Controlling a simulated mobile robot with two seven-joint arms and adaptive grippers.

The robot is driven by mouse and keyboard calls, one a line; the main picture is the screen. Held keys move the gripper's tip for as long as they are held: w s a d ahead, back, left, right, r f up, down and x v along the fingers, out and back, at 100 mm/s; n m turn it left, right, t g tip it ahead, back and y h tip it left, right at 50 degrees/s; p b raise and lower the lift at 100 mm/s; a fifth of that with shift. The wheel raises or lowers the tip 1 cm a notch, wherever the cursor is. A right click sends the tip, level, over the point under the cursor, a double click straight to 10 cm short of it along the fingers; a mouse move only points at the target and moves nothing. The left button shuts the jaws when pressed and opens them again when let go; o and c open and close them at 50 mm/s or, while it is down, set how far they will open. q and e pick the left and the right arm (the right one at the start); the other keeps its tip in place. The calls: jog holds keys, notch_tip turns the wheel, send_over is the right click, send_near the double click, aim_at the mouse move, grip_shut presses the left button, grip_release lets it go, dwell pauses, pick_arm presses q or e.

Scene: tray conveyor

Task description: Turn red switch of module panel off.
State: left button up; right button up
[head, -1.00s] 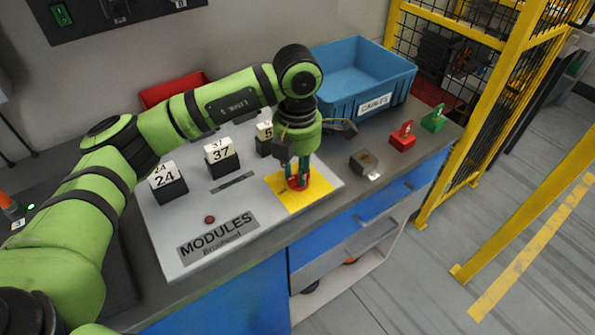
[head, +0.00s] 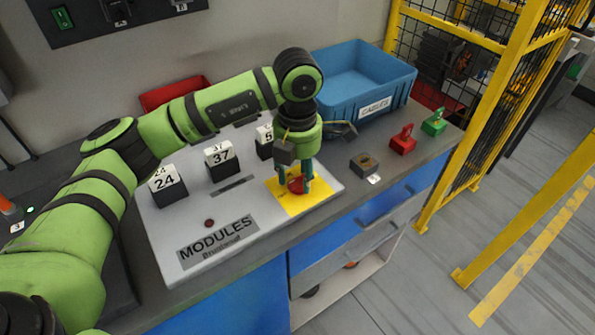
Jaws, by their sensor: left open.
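The module panel (head: 192,236) is a light grey board marked MODULES on the bench. A red switch (head: 296,185) sits on its yellow square (head: 298,204), partly hidden by my left gripper. My left gripper (head: 295,187) points down over the yellow square, open, with its fingers on either side of the red switch. I cannot tell whether the fingers touch it. A small dark red round spot (head: 209,223) lies near the MODULES label. My right gripper is not in view.
Number blocks 24 (head: 167,187), 37 (head: 221,161) and a partly hidden one stand on the panel. A blue CABLES bin (head: 392,97) is behind. Red (head: 403,140) and green (head: 435,122) padlock-like items and a dark block (head: 364,165) sit at right.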

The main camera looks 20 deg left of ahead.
aim_at(297, 177)
pick_arm(q)
notch_tip(297, 177, up, 12)
dwell(0.5)
